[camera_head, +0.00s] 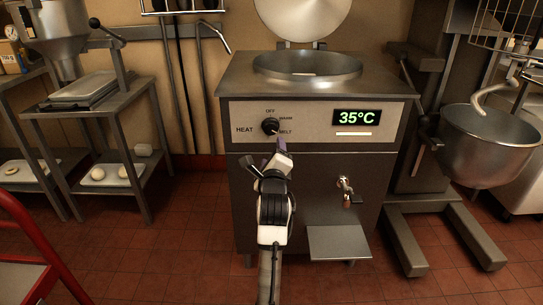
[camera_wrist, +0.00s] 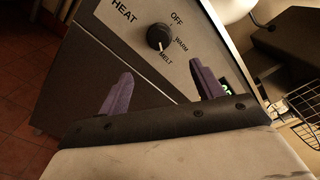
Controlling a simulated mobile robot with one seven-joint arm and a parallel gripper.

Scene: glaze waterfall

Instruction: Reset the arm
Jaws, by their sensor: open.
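My gripper (camera_head: 279,150) is in front of the steel melting machine (camera_head: 290,82), just below its heat knob (camera_head: 270,126). In the wrist view the two purple fingers of my gripper (camera_wrist: 164,88) stand wide apart with nothing between them. The black knob (camera_wrist: 159,37) shows beyond the fingertips, apart from them. Its white mark points toward MELT. The display (camera_head: 356,117) reads 35°C in green. My arm reaches up from the bottom middle of the head view.
The machine has a round basin with a raised lid (camera_head: 302,15), a tap (camera_head: 346,192) and a small shelf (camera_head: 338,243). A mixer bowl (camera_head: 487,145) stands at the right. A steel table (camera_head: 95,105) and a red frame (camera_head: 38,238) are at the left. Tiled floor is open between.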

